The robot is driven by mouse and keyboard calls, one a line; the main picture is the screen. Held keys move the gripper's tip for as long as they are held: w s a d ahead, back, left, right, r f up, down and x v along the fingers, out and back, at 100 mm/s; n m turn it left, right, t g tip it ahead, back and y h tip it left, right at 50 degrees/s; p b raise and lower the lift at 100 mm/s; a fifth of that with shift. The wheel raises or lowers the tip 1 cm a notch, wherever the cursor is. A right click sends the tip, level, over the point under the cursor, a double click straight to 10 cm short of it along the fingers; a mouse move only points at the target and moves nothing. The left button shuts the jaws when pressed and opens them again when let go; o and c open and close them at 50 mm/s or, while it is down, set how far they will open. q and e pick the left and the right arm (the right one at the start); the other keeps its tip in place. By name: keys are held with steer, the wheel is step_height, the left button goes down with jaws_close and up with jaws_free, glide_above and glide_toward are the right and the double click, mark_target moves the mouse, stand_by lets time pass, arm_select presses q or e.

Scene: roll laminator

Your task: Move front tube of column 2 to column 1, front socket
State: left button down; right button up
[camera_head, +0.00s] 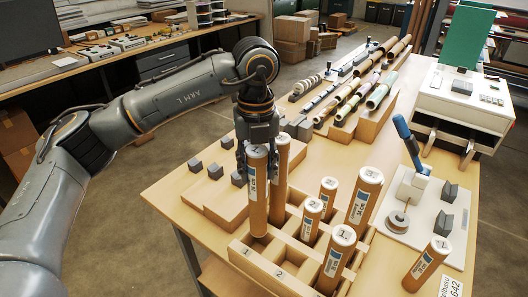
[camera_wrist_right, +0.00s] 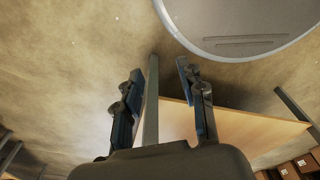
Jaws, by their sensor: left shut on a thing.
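My left gripper (camera_head: 258,142) is shut on the top of a brown cardboard tube (camera_head: 257,195) with a white label. The tube is upright over the front-left part of the wooden rack (camera_head: 268,272), near the number 1 on its front edge. I cannot tell how far its lower end is inside the socket. Another tube (camera_head: 280,185) stands just behind it. In the right wrist view my right gripper (camera_wrist_right: 160,95) has its fingers apart, with nothing between them.
Other tubes stand in the rack: a short one (camera_head: 311,220), one behind (camera_head: 328,194), a front one (camera_head: 336,258) and a tall one (camera_head: 364,197). A loose tube (camera_head: 427,264) stands right of the rack. A press with a blue handle (camera_head: 410,145) stands at the right.

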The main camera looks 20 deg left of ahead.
mark_target(256, 199)
arm_select(q)
steer(key=f+b, duration=0.1)
steer(key=f, duration=0.1)
steer(key=s+f+b, duration=0.1)
steer(key=f, duration=0.1)
steer(key=shift+f+b, duration=0.2)
steer(key=shift+b, duration=0.2)
step_height(256, 199, down, 2)
steer(key=shift+b, duration=0.55)
steer(key=shift+s+f, duration=0.1)
steer(key=shift+f, duration=0.25)
steer(key=shift+f+b, duration=0.3)
steer(key=shift+b, duration=0.05)
steer(key=shift+f, duration=0.3)
arm_select(e)
steer(key=s+f, duration=0.1)
steer(key=f, duration=0.1)
steer(key=s+f, duration=0.2)
steer(key=f, duration=0.1)
steer(key=shift+s, duration=0.2)
